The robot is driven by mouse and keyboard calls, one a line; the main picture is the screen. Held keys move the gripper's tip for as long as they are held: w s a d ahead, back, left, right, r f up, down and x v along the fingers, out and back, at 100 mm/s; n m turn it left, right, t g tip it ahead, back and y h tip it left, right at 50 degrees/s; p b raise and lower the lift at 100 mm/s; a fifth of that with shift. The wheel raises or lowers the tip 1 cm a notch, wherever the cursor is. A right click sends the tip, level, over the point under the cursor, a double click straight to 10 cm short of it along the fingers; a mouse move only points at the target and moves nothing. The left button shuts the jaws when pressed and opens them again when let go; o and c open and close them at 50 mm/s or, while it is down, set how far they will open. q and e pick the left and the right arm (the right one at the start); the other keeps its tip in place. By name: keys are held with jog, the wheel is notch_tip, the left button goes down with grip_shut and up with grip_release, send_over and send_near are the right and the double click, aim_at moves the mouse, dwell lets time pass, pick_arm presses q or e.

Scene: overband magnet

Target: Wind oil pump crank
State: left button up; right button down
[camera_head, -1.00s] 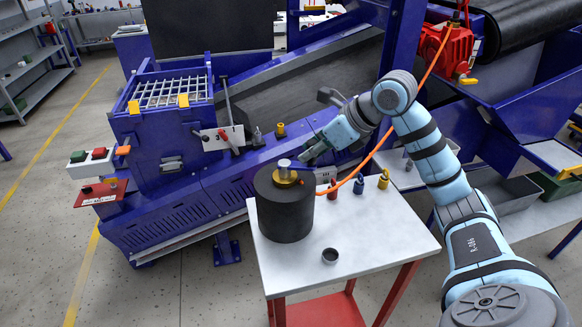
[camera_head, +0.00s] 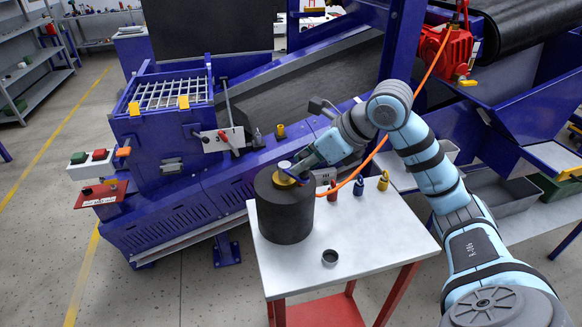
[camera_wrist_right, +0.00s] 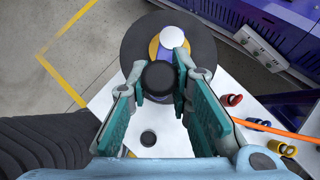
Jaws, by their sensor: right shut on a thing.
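The oil pump (camera_head: 284,215) is a black drum on the white table, with a brass fitting and a pale cap on top. The drum also shows from above in the right wrist view (camera_wrist_right: 132,52), with the white cap (camera_wrist_right: 172,37). My right gripper (camera_head: 298,172) is over the right side of the pump top. In the right wrist view my right gripper (camera_wrist_right: 158,82) is shut on a round black knob (camera_wrist_right: 158,74), apparently the crank's handle. The fingers and knob hide most of the crank arm. My left gripper is not in view.
The blue magnet machine (camera_head: 170,150) stands close behind. The table's front right is clear.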

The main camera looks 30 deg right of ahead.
jog(key=shift+a+r, duration=0.1)
jog(key=shift+a+r+p, duration=0.1)
jog(key=shift+a+p, duration=0.45)
jog(key=shift+p, duration=0.05)
jog(key=shift+a, duration=0.4)
jog(key=shift+w+a+p, duration=0.15)
jog(key=shift+a+p, duration=0.4)
jog(key=shift+p, duration=0.2)
jog(key=shift+w+a, duration=0.15)
jog(key=shift+a, duration=0.15)
jog(key=shift+w+a, duration=0.15)
jog(key=shift+a, duration=0.1)
